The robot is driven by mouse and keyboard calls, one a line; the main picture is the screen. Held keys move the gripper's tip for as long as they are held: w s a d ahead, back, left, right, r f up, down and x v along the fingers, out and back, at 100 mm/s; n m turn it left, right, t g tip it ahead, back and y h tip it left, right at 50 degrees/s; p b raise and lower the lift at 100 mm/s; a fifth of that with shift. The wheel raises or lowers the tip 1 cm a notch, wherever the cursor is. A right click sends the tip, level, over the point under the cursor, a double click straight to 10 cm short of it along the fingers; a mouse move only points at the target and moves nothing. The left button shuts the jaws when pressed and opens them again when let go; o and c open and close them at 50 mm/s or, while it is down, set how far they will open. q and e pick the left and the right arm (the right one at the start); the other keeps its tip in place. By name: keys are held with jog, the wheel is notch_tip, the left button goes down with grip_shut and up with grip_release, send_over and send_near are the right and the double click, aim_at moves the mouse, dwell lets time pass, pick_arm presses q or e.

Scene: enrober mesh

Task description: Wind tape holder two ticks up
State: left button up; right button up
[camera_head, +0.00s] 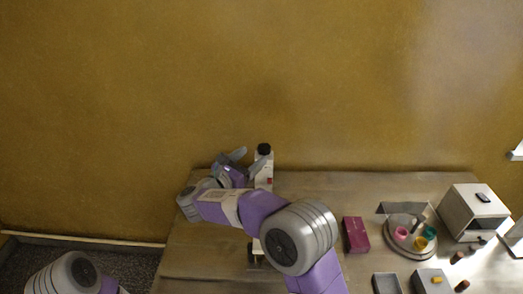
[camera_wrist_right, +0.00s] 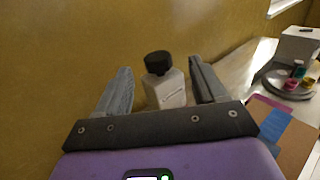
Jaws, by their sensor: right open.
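A white upright bottle-like body with a black round top (camera_head: 264,150) stands near the back edge of the table; a small red mark shows on its side. In the right wrist view the same white body (camera_wrist_right: 168,92), with faint lettering, shows between the fingers. My right gripper (camera_head: 246,162) is open, its fingers either side of it in that view; I cannot tell whether they touch it. My right arm hides what lies below it. No part is clearly recognisable as a tape holder. My left gripper is out of view.
The table (camera_head: 190,255) carries a magenta box (camera_head: 356,235), a round grey tray (camera_head: 397,249) with coloured rings or cups, a white open-fronted box (camera_head: 462,205) and small grey bins (camera_head: 386,284) at the right. A mustard wall (camera_head: 260,80) rises close behind the table.

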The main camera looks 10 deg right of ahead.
aim_at(265, 151)
jog(key=shift+w+d+f, duration=0.25)
jog(key=shift+w+f, duration=0.4)
jog(key=shift+w, duration=0.2)
pick_arm(q)
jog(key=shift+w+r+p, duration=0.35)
jog(key=shift+p, duration=0.3)
pick_arm(e)
jog(key=x, duration=0.6)
jog(key=shift+d+r, duration=0.2)
jog(key=shift+d, duration=0.15)
jog(key=shift+c, duration=0.3)
